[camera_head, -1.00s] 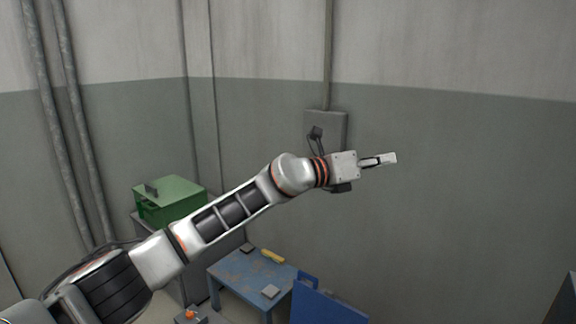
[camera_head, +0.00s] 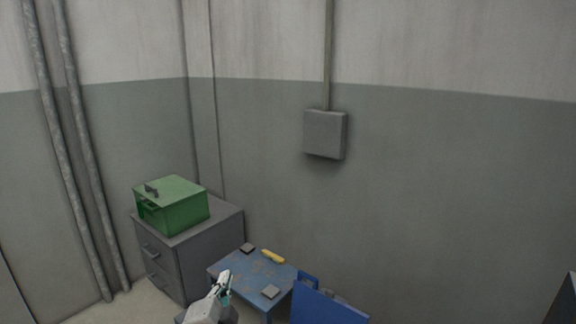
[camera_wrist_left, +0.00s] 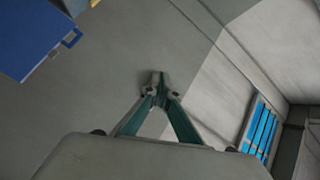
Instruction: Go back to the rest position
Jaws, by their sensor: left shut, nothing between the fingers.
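My left gripper (camera_head: 226,281) is low in the head view, in front of the left part of the small blue table (camera_head: 228,266). In the left wrist view its fingertips (camera_wrist_left: 157,82) meet, and nothing is between them. Most of my left arm is out of the head view, below the bottom edge. My right gripper is not in either view.
A green box (camera_head: 180,209) stands on a grey drawer cabinet (camera_head: 160,262). The blue table holds a yellow object (camera_head: 273,256) and two small grey blocks (camera_head: 270,292). A blue panel (camera_head: 322,306) stands to its right. A grey wall box (camera_head: 325,134) hangs above.

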